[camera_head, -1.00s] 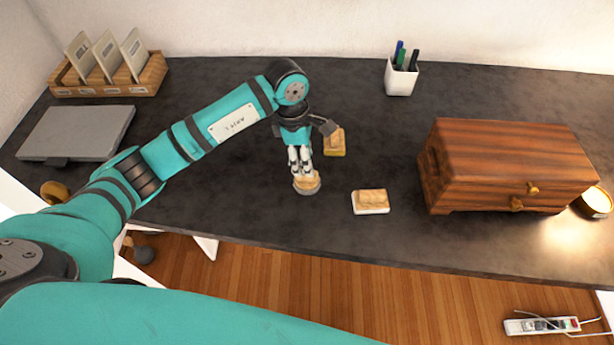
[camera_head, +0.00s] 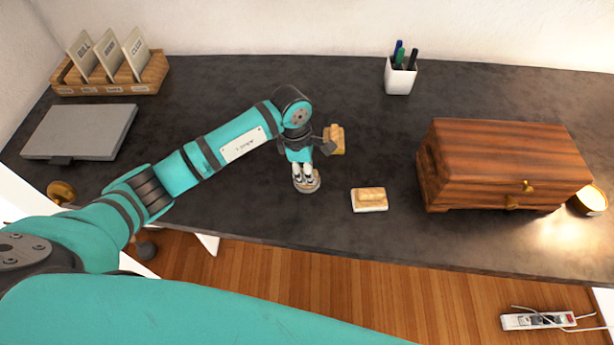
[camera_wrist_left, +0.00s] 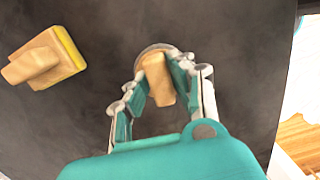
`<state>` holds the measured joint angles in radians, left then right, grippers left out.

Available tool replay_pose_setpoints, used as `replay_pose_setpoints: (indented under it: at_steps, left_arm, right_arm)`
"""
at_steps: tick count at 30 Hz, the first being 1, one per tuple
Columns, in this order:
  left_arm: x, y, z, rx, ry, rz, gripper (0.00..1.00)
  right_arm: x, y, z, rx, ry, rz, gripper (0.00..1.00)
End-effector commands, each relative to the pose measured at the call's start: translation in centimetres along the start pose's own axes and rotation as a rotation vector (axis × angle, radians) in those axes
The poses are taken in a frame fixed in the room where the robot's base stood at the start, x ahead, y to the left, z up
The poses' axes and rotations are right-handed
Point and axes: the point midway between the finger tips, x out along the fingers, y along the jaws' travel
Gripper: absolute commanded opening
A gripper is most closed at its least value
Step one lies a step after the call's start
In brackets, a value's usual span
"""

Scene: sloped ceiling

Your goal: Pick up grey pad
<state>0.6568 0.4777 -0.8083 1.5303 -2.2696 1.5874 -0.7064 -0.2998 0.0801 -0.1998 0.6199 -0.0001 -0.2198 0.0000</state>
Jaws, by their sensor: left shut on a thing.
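The grey pad (camera_head: 311,188) is a small round pad with a tan wooden grip on top, at the desk's middle. My left gripper (camera_head: 305,178) is over it, pointing down, with its fingers shut on the tan grip. In the left wrist view the grip (camera_wrist_left: 158,80) sits between the two fingers (camera_wrist_left: 160,92), and part of the pad's round grey rim (camera_wrist_left: 152,48) shows beyond it. The pad appears to be at the desk surface; whether it touches cannot be told. My right gripper is not in view.
A yellow pad with a tan grip (camera_head: 335,138) lies just behind my left gripper, and a white one (camera_head: 369,204) lies to its right. A wooden chest (camera_head: 500,165) stands farther right. A pen cup (camera_head: 400,78), card rack (camera_head: 110,84) and grey laptop-like slab (camera_head: 80,130) stand clear.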

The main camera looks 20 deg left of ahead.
Motion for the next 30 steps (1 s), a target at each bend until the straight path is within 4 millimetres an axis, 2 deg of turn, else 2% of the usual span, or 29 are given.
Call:
replay_pose_setpoints:
  at_steps: [13,17,21,30]
  left_arm:
    - [-0.4,0.1,0.1,0.001,-0.001,0.003,0.0]
    - [-1.4,0.1,0.2,0.001,-0.001,0.004,0.0]
    - [-3.5,0.2,0.5,0.003,-0.001,0.008,0.0]
    - [-3.9,-7.0,-0.2,0.005,0.001,0.001,0.0]
  right_arm:
    - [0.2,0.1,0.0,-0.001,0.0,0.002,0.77]
    - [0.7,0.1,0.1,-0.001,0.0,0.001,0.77]
    - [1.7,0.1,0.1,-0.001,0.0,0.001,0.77]
    - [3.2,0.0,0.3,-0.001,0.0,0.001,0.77]
